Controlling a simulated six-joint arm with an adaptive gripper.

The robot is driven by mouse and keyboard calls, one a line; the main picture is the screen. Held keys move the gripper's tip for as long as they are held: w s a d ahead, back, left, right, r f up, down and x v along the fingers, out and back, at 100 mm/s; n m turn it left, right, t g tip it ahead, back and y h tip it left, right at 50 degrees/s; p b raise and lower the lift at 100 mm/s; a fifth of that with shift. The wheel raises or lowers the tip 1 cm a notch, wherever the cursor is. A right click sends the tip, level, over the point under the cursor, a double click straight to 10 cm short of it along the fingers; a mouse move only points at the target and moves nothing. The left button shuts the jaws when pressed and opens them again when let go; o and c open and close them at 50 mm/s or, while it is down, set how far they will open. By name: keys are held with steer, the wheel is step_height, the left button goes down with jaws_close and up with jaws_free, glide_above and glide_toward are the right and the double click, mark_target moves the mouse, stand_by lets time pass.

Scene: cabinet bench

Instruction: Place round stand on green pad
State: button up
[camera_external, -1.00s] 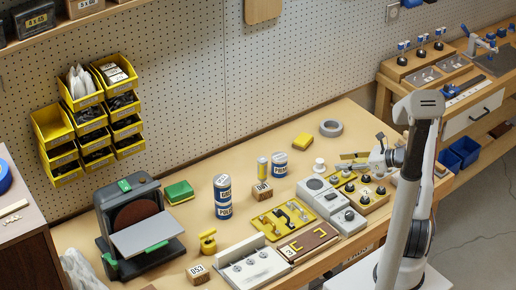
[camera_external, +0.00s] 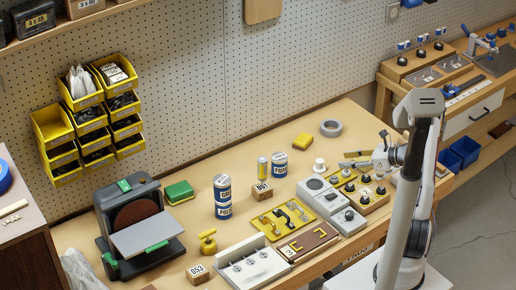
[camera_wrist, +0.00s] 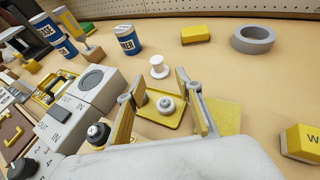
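A small white spool-shaped piece, which looks like the round stand (camera_external: 319,165), stands upright on the bench. In the wrist view the stand (camera_wrist: 158,67) is just beyond my fingertips, apart from them. My gripper (camera_external: 346,160) is above the bench to its right. In the wrist view my gripper (camera_wrist: 153,92) is open, its two fingers wide apart with nothing held between them. A green-topped yellow block (camera_external: 179,191), the only green pad-like thing I see, lies on the bench at the left, beside the sander.
Blue-and-white cans (camera_external: 222,196), a numbered wooden block (camera_external: 262,191), a yellow hook plate (camera_external: 283,215) and grey boxes (camera_external: 321,196) stand between stand and green-topped block. Behind are a yellow block (camera_external: 303,139) and grey tape roll (camera_external: 331,128). A knobbed yellow plate (camera_external: 376,199) is below my gripper.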

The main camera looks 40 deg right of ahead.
steer(key=w+d+r+m+h, duration=0.1)
steer(key=w+r+m+h, duration=0.2)
steer(key=r+m, duration=0.3)
steer(key=w+r+m+h, duration=0.2)
steer(key=r+m+h, duration=0.15)
steer(key=r, duration=0.35)
steer(key=s+a+r+m+g+h, duration=0.1)
steer(key=s+a+r+m+h, duration=0.15)
steer(key=r+m, duration=0.3)
steer(key=s+a+r+m+h, duration=0.1)
steer(key=s+a+r+m, duration=0.15)
steer(key=r+m, duration=0.35)
steer(key=s+a+m+g+y, duration=0.1)
steer(key=s+a+m+g, duration=0.1)
steer(key=s+a+m, duration=0.8)
steer(key=s+a+m+g+y, duration=0.2)
steer(key=s+a+m, duration=0.8)
steer(key=s, duration=0.9)
steer(key=shift+a+f+m+g, duration=0.4)
steer(key=shift+a+f+g, duration=0.05)
steer(key=shift+g, duration=0.05)
steer(key=shift+o, duration=0.6)
